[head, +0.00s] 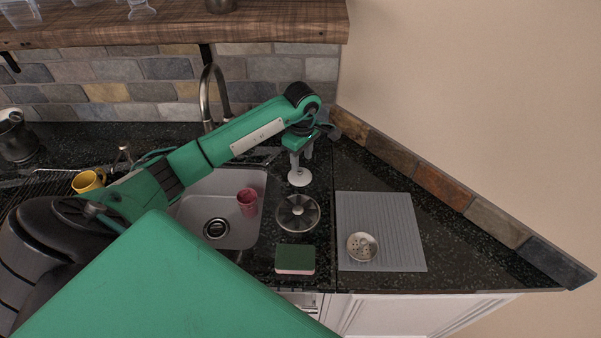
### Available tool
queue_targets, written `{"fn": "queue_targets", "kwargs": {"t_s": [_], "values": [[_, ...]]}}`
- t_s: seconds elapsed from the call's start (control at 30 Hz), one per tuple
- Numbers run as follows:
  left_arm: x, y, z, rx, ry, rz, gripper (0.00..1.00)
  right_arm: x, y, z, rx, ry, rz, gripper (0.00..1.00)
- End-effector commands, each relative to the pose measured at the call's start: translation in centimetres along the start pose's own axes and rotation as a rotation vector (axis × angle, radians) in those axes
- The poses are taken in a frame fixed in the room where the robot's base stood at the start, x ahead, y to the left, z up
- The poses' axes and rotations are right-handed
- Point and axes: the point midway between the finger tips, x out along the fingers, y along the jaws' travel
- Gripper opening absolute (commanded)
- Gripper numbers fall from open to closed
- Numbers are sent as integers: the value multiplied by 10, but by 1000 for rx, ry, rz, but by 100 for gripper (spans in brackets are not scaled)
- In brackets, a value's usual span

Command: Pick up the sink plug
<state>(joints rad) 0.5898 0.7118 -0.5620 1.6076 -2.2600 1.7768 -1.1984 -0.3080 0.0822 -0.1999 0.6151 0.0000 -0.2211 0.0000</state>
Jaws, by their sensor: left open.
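A small white round piece (299,178), which looks like the sink plug, lies on the dark counter right of the sink. My left gripper (301,160) reaches over from the left and points down just above it. Its fingers are apart, and the nearer fingertip overlaps the piece's far edge in the picture. I cannot tell whether they touch. The sink (240,183) has a round metal drain (216,228) in its floor. My right gripper is not in view.
A round dark metal-rimmed disc (298,213) and a green-and-pink sponge (295,259) lie nearer. A pink cup (247,201) is in the sink, with a tall faucet (205,97) behind.

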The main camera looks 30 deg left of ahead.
Motion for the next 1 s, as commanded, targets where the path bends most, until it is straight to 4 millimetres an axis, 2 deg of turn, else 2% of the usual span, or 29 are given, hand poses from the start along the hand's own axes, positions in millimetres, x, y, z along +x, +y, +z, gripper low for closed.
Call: {"fn": "queue_targets", "kwargs": {"t_s": [0.1,0.2,0.43,0.7,0.9,0.93,1.0], "values": [[7,-1,-1,-2,-2,-3,44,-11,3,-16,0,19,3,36],[19,-1,-2,-2,-3,-4,44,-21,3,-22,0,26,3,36],[47,-1,-4,-1,-2,-1,44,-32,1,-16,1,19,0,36],[51,-1,-4,0,0,1,44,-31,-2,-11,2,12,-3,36],[50,-1,-4,0,0,0,4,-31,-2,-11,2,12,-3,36],[50,-1,-4,0,0,0,0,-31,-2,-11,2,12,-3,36],[50,-1,-4,0,0,1,0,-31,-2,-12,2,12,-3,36]]}}
